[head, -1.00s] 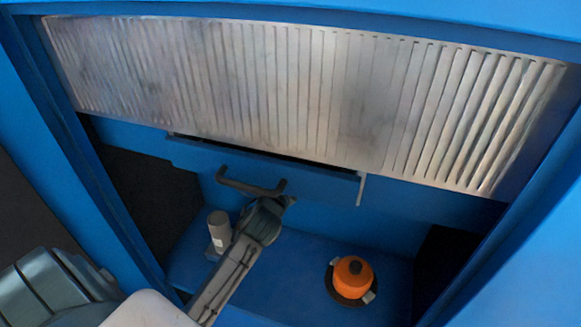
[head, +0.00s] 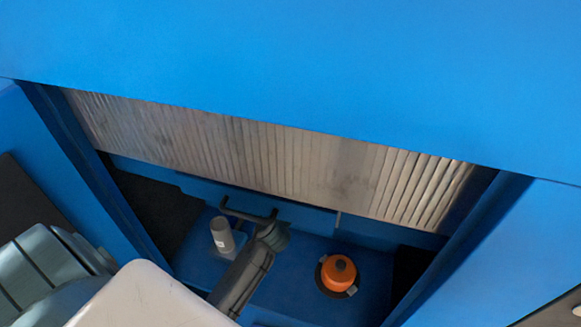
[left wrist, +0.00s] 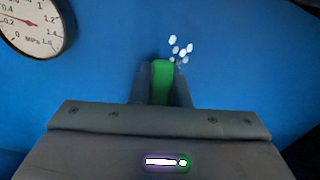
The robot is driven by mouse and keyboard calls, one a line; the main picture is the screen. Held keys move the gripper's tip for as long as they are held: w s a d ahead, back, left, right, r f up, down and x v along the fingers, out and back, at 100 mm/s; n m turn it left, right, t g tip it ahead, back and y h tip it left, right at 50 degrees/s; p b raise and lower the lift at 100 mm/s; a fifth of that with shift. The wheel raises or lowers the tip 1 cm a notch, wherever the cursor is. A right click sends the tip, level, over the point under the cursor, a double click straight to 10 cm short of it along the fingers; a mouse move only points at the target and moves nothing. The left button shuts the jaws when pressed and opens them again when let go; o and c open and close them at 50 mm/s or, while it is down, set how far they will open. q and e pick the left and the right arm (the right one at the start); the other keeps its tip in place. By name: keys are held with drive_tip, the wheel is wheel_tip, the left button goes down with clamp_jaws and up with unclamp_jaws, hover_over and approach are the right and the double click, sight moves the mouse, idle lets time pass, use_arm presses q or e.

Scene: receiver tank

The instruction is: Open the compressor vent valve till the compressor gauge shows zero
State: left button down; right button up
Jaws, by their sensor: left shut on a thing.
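In the left wrist view my left gripper (left wrist: 161,84) is shut on a green valve handle (left wrist: 161,80) in front of a blue wall. Several white puffs (left wrist: 179,46) show just beyond the handle, at its upper right. A round white gauge marked MPa (left wrist: 38,22) is cut off at the upper left. Its red needle lies to the left, roughly by the 0.4 mark and off 0; an exact reading cannot be told. In the head view my arm reaches down into the blue housing; the fingers, green handle and gauge cannot be made out there. My right gripper is not in view.
The blue housing has a ribbed metal panel (head: 270,155) across its opening and a dark bar handle (head: 245,214) below it. A grey cylinder (head: 222,235) stands left of my arm. An orange domed part (head: 338,272) sits to the right, with bare blue floor between.

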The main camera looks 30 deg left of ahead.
use_arm(q)
drive_tip(key=shift+w+d+r+m+p, duration=0.1)
drive_tip(key=shift+d+m+p, duration=0.3)
drive_tip(key=shift+m, duration=0.25)
drive_tip(key=shift+w+d+r+m+p, duration=0.1)
drive_tip(key=shift+d+m+p, duration=0.2)
drive_tip(key=shift+m+p, duration=0.3)
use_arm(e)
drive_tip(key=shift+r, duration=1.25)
use_arm(q)
drive_tip(key=shift+f, duration=0.1)
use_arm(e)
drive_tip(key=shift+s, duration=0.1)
use_arm(q)
drive_tip(key=c, duration=1.4)
unclamp_jaws()
drive_tip(key=shift+s+d+f, duration=0.1)
drive_tip(key=shift+s+d, duration=0.05)
drive_tip(key=shift+s, duration=0.25)
drive_tip(key=b+v, duration=0.2)
drive_tip(key=v, duration=0.8)
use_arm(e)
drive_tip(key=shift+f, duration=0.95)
